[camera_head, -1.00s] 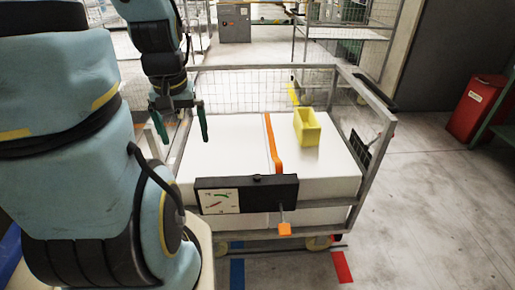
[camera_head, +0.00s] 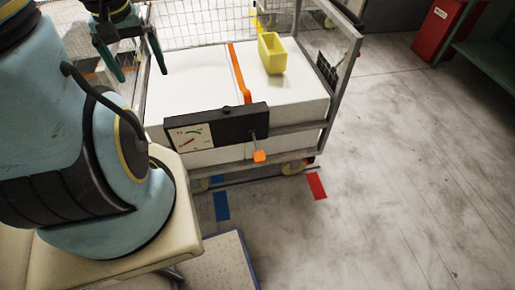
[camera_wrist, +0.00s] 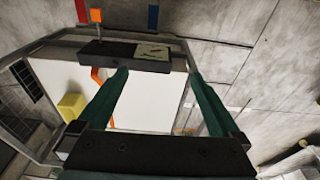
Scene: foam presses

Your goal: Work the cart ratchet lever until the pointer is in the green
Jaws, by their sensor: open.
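The ratchet lever is a short rod with an orange knob (camera_head: 259,156), hanging from the right part of a black housing (camera_head: 230,125) on the cart's near side. The lever knob shows at the top left of the wrist view (camera_wrist: 96,15). The white gauge (camera_head: 190,137) at the housing's left end has green and red marks; its pointer is too small to read. My gripper (camera_head: 143,76) is open and empty, its two green fingers above the cart's far left part, apart from the lever. In the wrist view, the gauge (camera_wrist: 153,51) lies beyond the fingertips.
The mesh-sided cart (camera_head: 340,70) carries a white load (camera_head: 185,85) with an orange strap (camera_head: 238,75) over it and a yellow bin (camera_head: 272,55) on top. Blue (camera_head: 221,206) and red (camera_head: 316,186) floor marks lie before it. Floor to the right is clear.

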